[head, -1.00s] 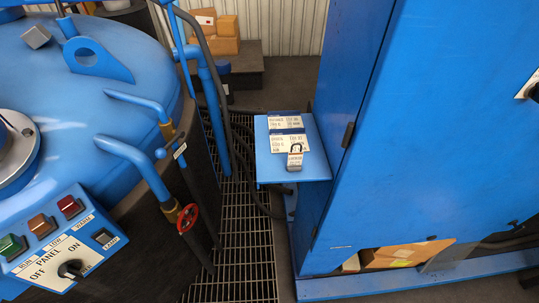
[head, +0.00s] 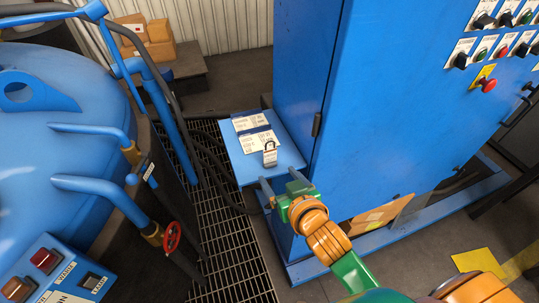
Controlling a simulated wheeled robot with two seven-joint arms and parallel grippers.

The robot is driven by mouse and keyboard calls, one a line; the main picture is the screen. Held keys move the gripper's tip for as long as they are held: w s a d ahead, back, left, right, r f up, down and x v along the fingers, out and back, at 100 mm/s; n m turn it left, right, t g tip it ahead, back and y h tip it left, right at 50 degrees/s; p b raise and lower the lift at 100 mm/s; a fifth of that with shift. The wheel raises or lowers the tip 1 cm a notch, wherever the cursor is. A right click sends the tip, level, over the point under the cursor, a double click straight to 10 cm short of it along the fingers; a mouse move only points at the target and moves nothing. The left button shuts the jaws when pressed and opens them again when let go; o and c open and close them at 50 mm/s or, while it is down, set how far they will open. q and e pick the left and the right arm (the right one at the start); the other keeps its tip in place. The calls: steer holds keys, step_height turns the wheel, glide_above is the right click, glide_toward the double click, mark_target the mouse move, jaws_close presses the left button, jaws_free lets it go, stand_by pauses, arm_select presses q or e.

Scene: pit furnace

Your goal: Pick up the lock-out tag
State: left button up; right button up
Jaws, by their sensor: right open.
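The lock-out tag, a small white padlock-like piece with a dark shackle (head: 270,157), is on the small blue shelf (head: 235,163) fixed to the side of the blue cabinet. It is close to the shelf's near right part, beside printed white cards (head: 250,122). My right gripper (head: 279,179) comes in from the lower right. Its two grey fingers are apart and empty, at the shelf's near edge, just short of the tag in the picture. Whether they are above the shelf's level I cannot tell. My left gripper is not in view.
The tall blue cabinet (head: 390,110) with knobs and a red button stands right of the shelf. A round blue furnace lid (head: 60,120) with pipes and a red handwheel (head: 172,236) is at left. Dark hoses and floor grating (head: 225,250) lie between them. Cardboard boxes stand at the back.

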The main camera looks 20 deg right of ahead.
mark_target(270, 160)
steer(key=x, duration=0.2)
steer(key=p+x, duration=0.1)
steer(key=x, duration=0.1)
steer(key=r+x, duration=0.1)
steer(key=x, duration=0.1)
steer(key=shift+w+d, duration=0.25)
steer(key=shift+w, duration=0.25)
steer(key=shift+s, duration=0.1)
jaws_close()
